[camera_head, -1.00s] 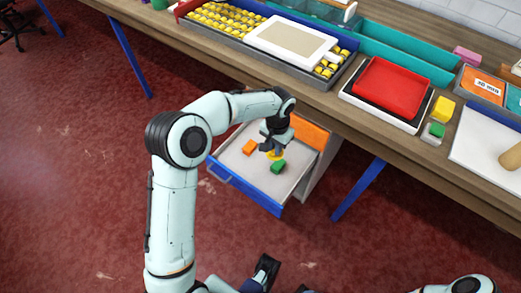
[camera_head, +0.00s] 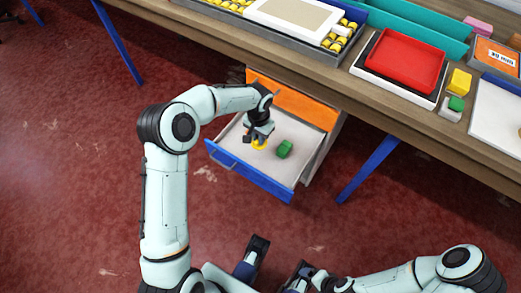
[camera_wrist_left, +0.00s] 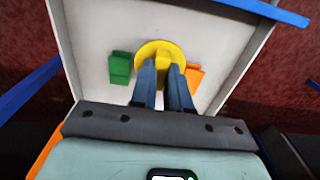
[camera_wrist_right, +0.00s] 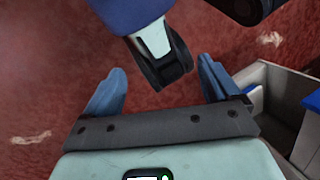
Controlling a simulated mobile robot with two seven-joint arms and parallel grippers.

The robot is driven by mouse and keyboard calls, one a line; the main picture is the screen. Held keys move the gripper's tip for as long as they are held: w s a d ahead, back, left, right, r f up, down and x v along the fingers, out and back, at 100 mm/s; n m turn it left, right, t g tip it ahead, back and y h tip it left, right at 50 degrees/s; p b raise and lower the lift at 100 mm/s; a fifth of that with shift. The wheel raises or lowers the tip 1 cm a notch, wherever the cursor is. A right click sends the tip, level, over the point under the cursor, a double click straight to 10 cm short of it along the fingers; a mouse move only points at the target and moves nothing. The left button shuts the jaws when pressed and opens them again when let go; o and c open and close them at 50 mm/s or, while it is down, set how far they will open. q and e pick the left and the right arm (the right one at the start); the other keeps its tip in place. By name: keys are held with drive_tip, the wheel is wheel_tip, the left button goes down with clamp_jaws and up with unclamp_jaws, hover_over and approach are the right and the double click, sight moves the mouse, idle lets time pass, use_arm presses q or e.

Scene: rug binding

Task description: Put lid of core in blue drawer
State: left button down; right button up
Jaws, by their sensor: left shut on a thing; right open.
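The yellow lid (camera_head: 260,146) is a round disc with a knob, inside the open blue drawer (camera_head: 250,177). My left gripper (camera_head: 257,136) reaches down into the drawer and is shut on the lid. In the left wrist view the lid (camera_wrist_left: 160,49) shows between the fingertips (camera_wrist_left: 164,66), close over the drawer's pale floor. I cannot tell if it touches the floor. My right gripper (camera_wrist_right: 158,84) is open and empty, low over the red floor, away from the drawer.
A green block (camera_head: 285,149) lies in the drawer beside the lid. An orange block (camera_wrist_left: 194,76) lies on the lid's other side. An orange drawer front (camera_head: 290,100) is above. The worktop holds a red tray (camera_head: 400,60) and other items. The drawer's front floor is clear.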

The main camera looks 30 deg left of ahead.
use_arm(q)
wheel_tip(320, 180, down, 7)
drive_tip(key=shift+r+b, duration=0.2)
drive_tip(key=shift+b, duration=0.2)
drive_tip(key=shift+f+b, duration=0.35)
drive_tip(key=shift+f, duration=1.6)
use_arm(e)
drive_tip(key=shift+w+d+f+t, duration=0.2)
drive_tip(key=shift+w+d+f, duration=0.1)
drive_tip(key=shift+w+f, duration=0.3)
drive_tip(key=shift+w+d+f+t, duration=0.25)
drive_tip(key=shift+w+f, duration=0.25)
drive_tip(key=shift+w, duration=0.2)
use_arm(q)
drive_tip(key=shift+f, duration=0.1)
use_arm(e)
drive_tip(key=shift+f, duration=0.1)
use_arm(q)
drive_tip(key=c, duration=1.1)
unclamp_jaws()
use_arm(e)
drive_tip(key=shift+w, duration=0.1)
